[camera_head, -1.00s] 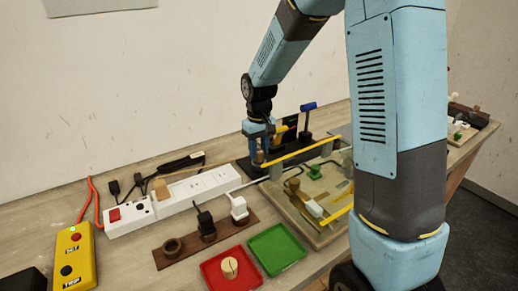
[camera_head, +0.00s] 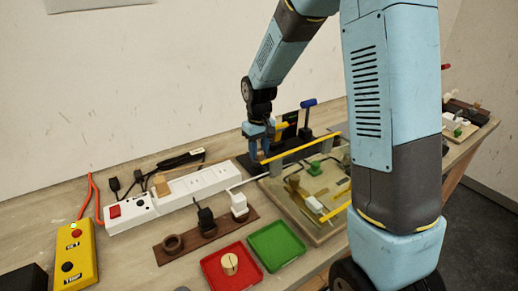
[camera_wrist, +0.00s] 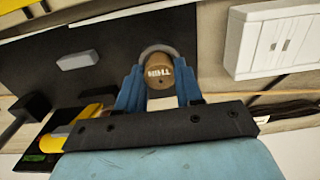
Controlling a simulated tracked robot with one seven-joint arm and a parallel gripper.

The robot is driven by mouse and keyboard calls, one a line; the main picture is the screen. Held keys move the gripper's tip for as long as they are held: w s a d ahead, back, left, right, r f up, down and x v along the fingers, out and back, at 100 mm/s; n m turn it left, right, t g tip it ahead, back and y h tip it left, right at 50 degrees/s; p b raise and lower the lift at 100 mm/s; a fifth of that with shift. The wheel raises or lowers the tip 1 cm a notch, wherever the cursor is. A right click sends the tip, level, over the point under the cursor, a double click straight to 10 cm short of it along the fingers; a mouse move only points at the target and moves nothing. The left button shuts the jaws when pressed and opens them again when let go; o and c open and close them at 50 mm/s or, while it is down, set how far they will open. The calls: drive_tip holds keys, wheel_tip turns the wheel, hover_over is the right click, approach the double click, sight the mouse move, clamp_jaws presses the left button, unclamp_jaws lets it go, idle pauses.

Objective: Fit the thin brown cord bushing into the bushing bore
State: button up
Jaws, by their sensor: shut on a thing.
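My gripper (camera_wrist: 160,90) is shut on the thin brown cord bushing (camera_wrist: 160,76), a short brown cylinder whose end face shows dark lettering that reads like "THIN". A grey curved rim (camera_wrist: 158,48) shows just behind the bushing in the wrist view. I cannot tell whether it is the bushing bore, or whether the bushing touches it. In the head view my gripper (camera_head: 262,146) points down beside the near left end of the yellow bar (camera_head: 300,150), over the back edge of the lamp board (camera_head: 306,228). The bushing cannot be made out there.
A white power strip (camera_head: 172,197) lies left of my gripper. A brown rack (camera_head: 172,257) with plugs, a red tray (camera_head: 212,270) and a green tray (camera_head: 277,246) are in front. A blue-topped post (camera_head: 307,118) stands behind. A yellow button box (camera_head: 72,262) is far left.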

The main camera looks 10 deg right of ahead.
sight(259, 152)
drive_tip(key=shift+f, duration=0.25)
drive_tip(key=o, duration=1.1)
drive_tip(key=shift+c, duration=0.2)
wheel_tip(259, 152, up, 12)
drive_tip(key=s+d+r+m+t, duration=0.25)
drive_tip(key=s+d+r, duration=0.45)
drive_tip(key=s+r, duration=0.4)
drive_tip(key=s+d+m+t, duration=0.1)
drive_tip(key=s+d, duration=0.1)
drive_tip(key=s, duration=0.5)
drive_tip(key=s+d+m+t, duration=0.1)
drive_tip(key=s+d+t, duration=0.1)
drive_tip(key=s, duration=0.6)
drive_tip(key=shift+s+d, duration=0.2)
drive_tip(key=shift+d, duration=0.55)
